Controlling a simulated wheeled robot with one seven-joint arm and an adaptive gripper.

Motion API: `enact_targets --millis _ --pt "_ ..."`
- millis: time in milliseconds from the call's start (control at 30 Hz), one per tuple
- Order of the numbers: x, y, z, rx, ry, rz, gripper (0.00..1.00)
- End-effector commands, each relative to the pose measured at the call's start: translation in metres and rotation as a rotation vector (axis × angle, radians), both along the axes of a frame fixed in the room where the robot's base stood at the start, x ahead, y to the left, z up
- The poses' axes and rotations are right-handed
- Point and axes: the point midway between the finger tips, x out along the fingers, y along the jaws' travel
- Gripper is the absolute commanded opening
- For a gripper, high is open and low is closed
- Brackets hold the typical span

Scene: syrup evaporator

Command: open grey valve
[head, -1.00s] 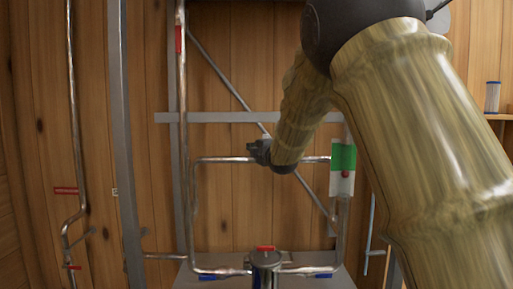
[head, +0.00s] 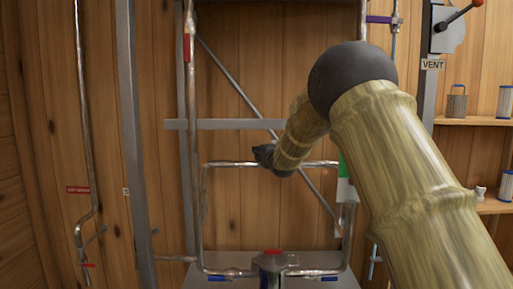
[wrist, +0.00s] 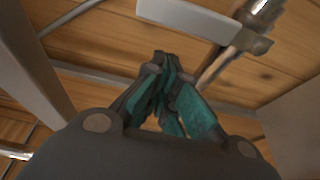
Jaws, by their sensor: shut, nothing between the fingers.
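My gripper (head: 264,155) is in front of the upper crosswise pipe in the head view, small and dark. In the wrist view its teal fingers (wrist: 164,60) are drawn together with nothing between them. A flat pale grey piece (wrist: 190,18) lies just beyond the fingertips, apart from them, beside a metal pipe fitting (wrist: 246,40). It may be the grey valve's handle; I cannot tell for sure. In the head view no grey valve handle shows clearly on the pipe loop (head: 226,163); my gripper and wrist cover part of it.
Red handles (head: 78,190) sit on the left pipe. A red-topped fitting (head: 272,253) stands low at centre, flanked by blue handles (head: 329,278). A green-and-white piece (head: 343,170) is partly behind my arm. A VENT lever (head: 458,18) and shelves (head: 470,121) are at right.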

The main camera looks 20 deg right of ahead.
Motion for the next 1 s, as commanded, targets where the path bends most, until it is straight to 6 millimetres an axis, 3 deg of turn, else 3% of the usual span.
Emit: enact_targets --millis 233,767,1000 --pt "-0.005 -0.017 0.002 0.000 0.001 0.000 0.00" --pt "-0.007 -0.021 0.000 0.003 -0.001 0.000 0.00" --pt "-0.010 -0.034 -0.001 0.073 -0.023 -0.009 0.00"
